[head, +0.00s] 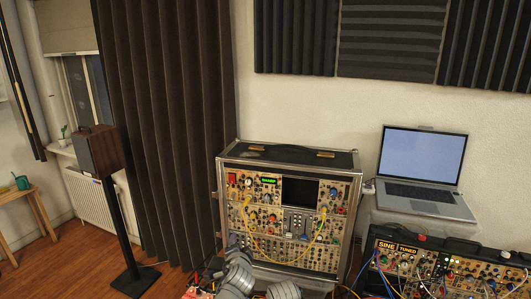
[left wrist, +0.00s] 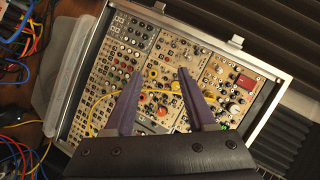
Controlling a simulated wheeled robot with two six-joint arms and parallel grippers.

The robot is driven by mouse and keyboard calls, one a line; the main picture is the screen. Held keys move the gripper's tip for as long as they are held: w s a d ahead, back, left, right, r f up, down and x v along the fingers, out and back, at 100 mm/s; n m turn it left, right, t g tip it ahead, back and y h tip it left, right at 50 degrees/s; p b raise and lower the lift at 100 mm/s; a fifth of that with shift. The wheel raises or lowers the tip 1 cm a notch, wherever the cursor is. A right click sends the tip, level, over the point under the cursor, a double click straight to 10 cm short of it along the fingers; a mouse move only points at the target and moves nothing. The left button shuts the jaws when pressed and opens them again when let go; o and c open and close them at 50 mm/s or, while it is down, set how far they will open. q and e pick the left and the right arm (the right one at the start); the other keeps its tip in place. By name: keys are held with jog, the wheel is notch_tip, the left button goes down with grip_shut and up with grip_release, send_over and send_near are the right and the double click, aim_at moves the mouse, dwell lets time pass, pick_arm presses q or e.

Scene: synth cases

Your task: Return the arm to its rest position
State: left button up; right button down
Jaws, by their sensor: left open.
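The arm at the bottom of the head view is grey and jointed, in front of the lower left of the synth case (head: 290,215). My left gripper (left wrist: 160,77) shows clearly in the left wrist view, with two purple fingers spread apart and nothing between them. Its fingers point over the module panel of the synth case (left wrist: 165,60), and a yellow cable passes behind them. I cannot tell the gap between fingertips and panel. My right gripper is in neither view.
An open laptop (head: 420,170) stands at the right, above a second synth case (head: 440,270) with many cables. A speaker (head: 98,150) on a stand is at the left, beside a dark curtain (head: 165,120). Loose cables (left wrist: 20,150) lie at the left in the wrist view.

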pick_arm(q)
jog(key=s+d+f+n+g, duration=0.1)
jog(key=s+f+n+g, duration=0.3)
jog(key=s+f+g, duration=0.3)
jog(key=s+d+f+n+g, duration=0.2)
jog(key=s+f+g, duration=0.4)
jog(key=s, duration=1.2)
jog(key=shift+f+n+g, duration=0.4)
jog(key=shift+n, duration=0.5)
